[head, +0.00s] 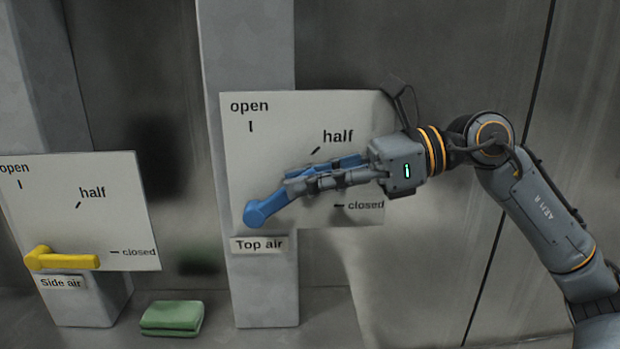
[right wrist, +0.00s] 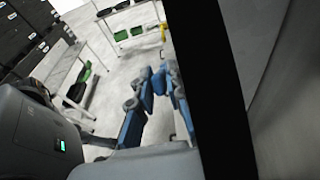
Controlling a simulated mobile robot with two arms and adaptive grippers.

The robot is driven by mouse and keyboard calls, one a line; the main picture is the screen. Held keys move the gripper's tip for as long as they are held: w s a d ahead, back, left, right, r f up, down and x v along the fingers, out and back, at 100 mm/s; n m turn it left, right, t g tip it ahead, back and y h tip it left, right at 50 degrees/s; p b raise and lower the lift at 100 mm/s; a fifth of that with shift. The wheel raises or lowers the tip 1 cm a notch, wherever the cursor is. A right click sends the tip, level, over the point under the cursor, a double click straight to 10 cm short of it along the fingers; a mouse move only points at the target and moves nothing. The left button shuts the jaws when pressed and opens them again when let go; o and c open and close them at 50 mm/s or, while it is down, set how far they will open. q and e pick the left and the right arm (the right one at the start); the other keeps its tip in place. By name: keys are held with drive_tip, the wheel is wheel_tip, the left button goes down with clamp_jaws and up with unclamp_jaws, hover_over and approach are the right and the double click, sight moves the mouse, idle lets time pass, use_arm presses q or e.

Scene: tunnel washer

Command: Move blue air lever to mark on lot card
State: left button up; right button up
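The blue air lever (head: 264,210) is on the Top air panel (head: 240,150). Its pivot is at the lower left and its arm slants up to the right, between the half and closed ticks. My right gripper (head: 292,184) reaches in from the right, its fingers lying along the lever's arm and hiding part of it. Blue parts and the fingers (right wrist: 160,80) show close together in the right wrist view; whether they are clamped on the lever is unclear. My left gripper is not in view. I cannot see a lot card in either view.
A yellow lever (head: 62,260) on the Side air panel (head: 110,210) lies level near its closed tick. A green folded cloth (head: 172,318) lies on the ledge below. The right wrist view also shows a distant table (right wrist: 125,8) and dark stacked crates (right wrist: 25,40).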

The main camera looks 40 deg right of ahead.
drive_tip(key=shift+d, duration=0.1)
drive_tip(key=v, duration=1.2)
drive_tip(key=shift+f, duration=0.1)
drive_tip(key=c, duration=0.4)
drive_tip(key=f+b, duration=0.2)
drive_tip(key=b, duration=0.1)
drive_tip(key=d+f+y+b, duration=0.1)
drive_tip(key=f+b, duration=0.1)
drive_tip(key=b, duration=0.2)
drive_tip(key=s+d+f+t+y+b, duration=0.1)
drive_tip(key=f+b, duration=0.2)
drive_tip(key=b, duration=0.1)
drive_tip(key=shift+s+d, duration=0.15)
drive_tip(key=shift+d, duration=0.05)
clamp_jaws()
drive_tip(key=w+a+r+p, duration=0.2)
drive_tip(key=w+a+p, duration=0.4)
drive_tip(key=a, duration=0.4)
drive_tip(key=shift+w+a+r+p, duration=0.25)
drive_tip(key=shift+a+r+p, duration=0.15)
drive_tip(key=shift+p, duration=0.25)
